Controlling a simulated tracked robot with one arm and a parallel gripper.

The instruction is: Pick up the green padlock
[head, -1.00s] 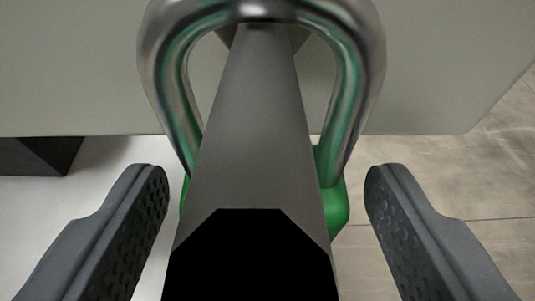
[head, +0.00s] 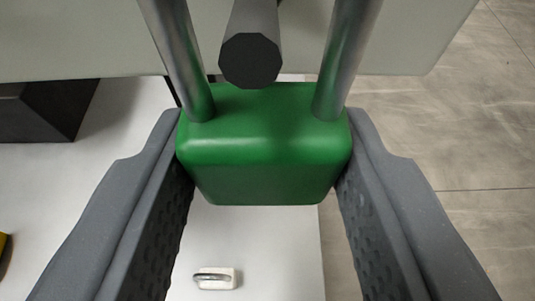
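The green padlock (head: 265,150) is in the middle of the head view, its body low and its steel shackle rising out of the top of the picture. A dark grey peg (head: 252,62) with a faceted end points at me between the two shackle legs, above the body. The top of the shackle is out of view, so whether it rests on the peg is hidden. My gripper (head: 265,155) has one finger at each side of the padlock body, and both fingertips appear to touch it.
A pale grey-green panel (head: 90,40) stands behind the padlock. Below are a white surface (head: 255,245) with a small white piece with a metal loop (head: 214,278), a dark block (head: 45,110) at left, a yellow thing (head: 3,250) at the left edge, and grey floor (head: 440,150) at right.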

